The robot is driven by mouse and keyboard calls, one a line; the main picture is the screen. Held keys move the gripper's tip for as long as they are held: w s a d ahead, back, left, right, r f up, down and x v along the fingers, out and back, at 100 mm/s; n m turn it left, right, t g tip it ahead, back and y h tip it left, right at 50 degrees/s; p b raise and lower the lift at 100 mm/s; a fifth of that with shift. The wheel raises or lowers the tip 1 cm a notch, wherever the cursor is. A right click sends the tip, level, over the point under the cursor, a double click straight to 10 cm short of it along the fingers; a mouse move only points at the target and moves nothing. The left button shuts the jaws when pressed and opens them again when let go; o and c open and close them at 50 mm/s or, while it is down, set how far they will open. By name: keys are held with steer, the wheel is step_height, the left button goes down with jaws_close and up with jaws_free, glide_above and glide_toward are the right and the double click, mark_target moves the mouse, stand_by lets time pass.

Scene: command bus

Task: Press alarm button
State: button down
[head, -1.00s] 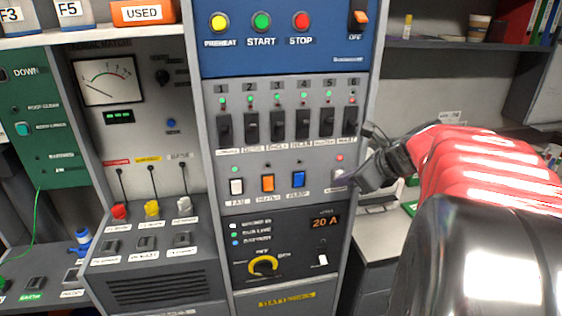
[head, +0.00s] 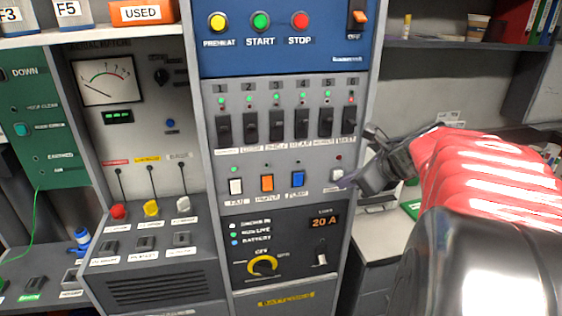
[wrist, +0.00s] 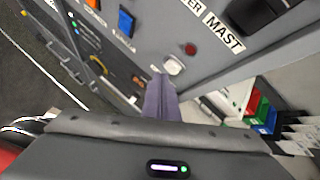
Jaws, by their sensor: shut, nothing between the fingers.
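The white button (head: 337,173) at the right end of the lower switch row is likely the alarm button; its label is partly covered and unreadable. It also shows in the wrist view (wrist: 173,65), beside a dark red lamp (wrist: 190,49). In the head view this lamp (head: 338,158) is above the button and looks unlit. My gripper (head: 346,182) is shut and empty, with its purple fingertips just below and right of the button. In the wrist view the fingertips (wrist: 162,78) end close beside the button; I cannot tell whether they touch it.
A blue switch (head: 298,179), an orange switch (head: 267,183) and a white switch (head: 236,186) lie left in the same row. Several black breakers (head: 277,126) are above. A dial panel (head: 262,265) is below. A desk (head: 385,240) stands at right.

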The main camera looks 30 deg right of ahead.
steer(key=shift+s, duration=0.15)
steer(key=s, duration=0.1)
steer(key=s+a, duration=0.1)
steer(key=s, duration=0.2)
steer(key=shift+s+a, duration=0.25)
steer(key=shift+s, duration=0.1)
stand_by(0.4)
stand_by(0.5)
steer(key=w+a+f+n+g+y, duration=0.2)
steer(key=a+n+g, duration=0.1)
steer(key=a+n, duration=0.95)
steer(key=s+a+f+n+h, duration=0.1)
steer(key=s+a+f+n, duration=0.1)
steer(key=s+a+n, duration=0.3)
steer(key=s+a+f+n+h, duration=0.1)
steer(key=s+a+n, duration=0.4)
steer(key=a+n, duration=0.5)
steer(key=f+n, duration=0.1)
steer(key=n, duration=0.3)
steer(key=shift+f+g, duration=0.2)
steer(key=shift+g, duration=0.2)
